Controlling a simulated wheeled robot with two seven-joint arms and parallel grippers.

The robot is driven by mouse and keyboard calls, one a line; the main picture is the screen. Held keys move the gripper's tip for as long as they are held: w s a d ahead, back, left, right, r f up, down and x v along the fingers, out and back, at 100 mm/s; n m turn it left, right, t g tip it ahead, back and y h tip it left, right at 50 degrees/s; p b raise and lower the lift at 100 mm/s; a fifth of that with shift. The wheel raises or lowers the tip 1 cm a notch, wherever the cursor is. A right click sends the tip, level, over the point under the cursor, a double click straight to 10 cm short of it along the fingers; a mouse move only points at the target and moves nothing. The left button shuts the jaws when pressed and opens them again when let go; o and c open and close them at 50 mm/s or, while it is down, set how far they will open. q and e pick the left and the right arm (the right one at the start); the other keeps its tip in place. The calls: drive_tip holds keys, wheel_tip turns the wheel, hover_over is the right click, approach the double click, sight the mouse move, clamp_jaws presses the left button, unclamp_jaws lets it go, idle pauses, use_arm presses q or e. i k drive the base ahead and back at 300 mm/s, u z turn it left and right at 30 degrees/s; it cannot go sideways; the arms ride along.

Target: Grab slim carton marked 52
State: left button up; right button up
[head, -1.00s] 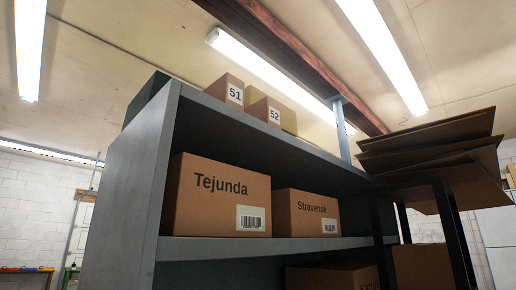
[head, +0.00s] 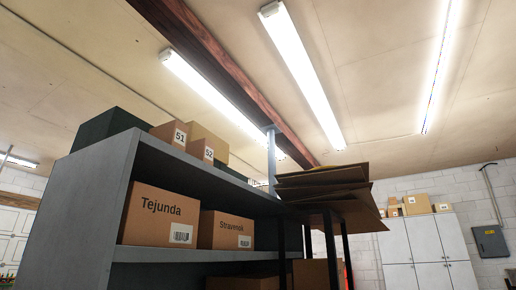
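The slim carton marked 52 (head: 203,151) stands on top of the grey shelf unit (head: 95,200), close to its front edge. The carton marked 51 (head: 172,134) stands just to its left. A larger plain carton (head: 207,136) is behind the 52 carton and partly hidden by it. Neither of my grippers shows in the head view.
A dark box (head: 110,123) sits on the unit's top at left. Cartons labelled Tejunda (head: 160,214) and Stravenok (head: 226,230) fill the shelf below. Flat cardboard sheets (head: 325,184) are stacked on a dark-legged stand at right, beside the unit. White cabinets (head: 425,243) stand farther right.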

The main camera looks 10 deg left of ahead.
sight(202, 149)
drive_tip(key=z, duration=0.45)
drive_tip(key=k, duration=0.65)
drive_tip(key=z, duration=0.7)
drive_tip(key=i, duration=1.8)
drive_tip(key=u, duration=0.55)
drive_tip(key=i, duration=1.35)
drive_tip(key=u, duration=1.7)
drive_tip(key=i, duration=0.85)
drive_tip(key=u, duration=0.85)
